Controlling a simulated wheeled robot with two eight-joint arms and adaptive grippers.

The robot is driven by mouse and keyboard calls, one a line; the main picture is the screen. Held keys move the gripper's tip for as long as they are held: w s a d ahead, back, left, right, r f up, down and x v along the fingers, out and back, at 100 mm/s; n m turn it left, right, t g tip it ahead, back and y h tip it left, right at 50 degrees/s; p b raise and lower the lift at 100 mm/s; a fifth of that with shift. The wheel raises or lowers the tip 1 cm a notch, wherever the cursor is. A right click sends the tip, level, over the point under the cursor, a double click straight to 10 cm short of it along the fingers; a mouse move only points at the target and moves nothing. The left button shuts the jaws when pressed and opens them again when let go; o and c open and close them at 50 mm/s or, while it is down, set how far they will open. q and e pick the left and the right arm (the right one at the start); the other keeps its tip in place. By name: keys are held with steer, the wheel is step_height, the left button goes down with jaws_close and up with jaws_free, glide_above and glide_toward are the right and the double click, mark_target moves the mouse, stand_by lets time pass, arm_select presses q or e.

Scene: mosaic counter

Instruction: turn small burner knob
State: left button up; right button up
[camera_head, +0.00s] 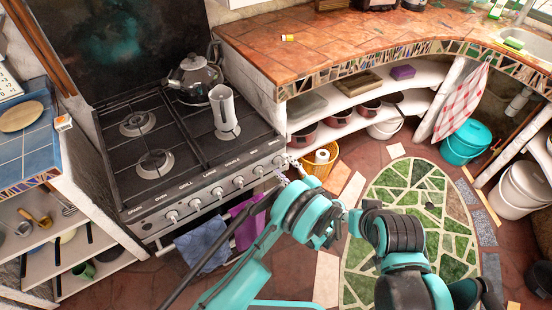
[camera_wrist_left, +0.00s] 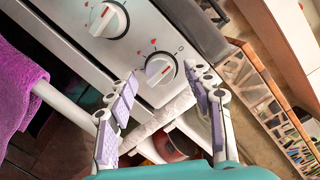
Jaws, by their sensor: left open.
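The stove front has a row of round white knobs. The rightmost knob (camera_head: 278,161) is at the right end of the panel; its label is too small to read surely. In the left wrist view, this knob (camera_wrist_left: 160,69) has a red mark and stands just ahead of my fingertips. My left gripper (camera_head: 287,170) is open beside the right end of the panel. In the left wrist view, its two padded fingers (camera_wrist_left: 161,80) are spread either side of the knob, with nothing held. The neighbouring knob (camera_wrist_left: 107,19) is at upper left. My right gripper is not visible.
A kettle (camera_head: 193,78) and a white jug (camera_head: 222,106) stand on the hob. Blue (camera_head: 203,243) and purple (camera_head: 246,219) towels hang on the rail below the knobs. The tiled counter (camera_head: 330,62) and its shelves adjoin the stove's right side.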

arm_select(q)
steer(key=shift+w+a, duration=0.2)
steer(key=shift+w, duration=0.05)
steer(key=shift+s+r, duration=0.1)
steer(key=shift+s, duration=0.05)
steer(key=shift+c, duration=0.3)
steer(key=c, duration=1.1)
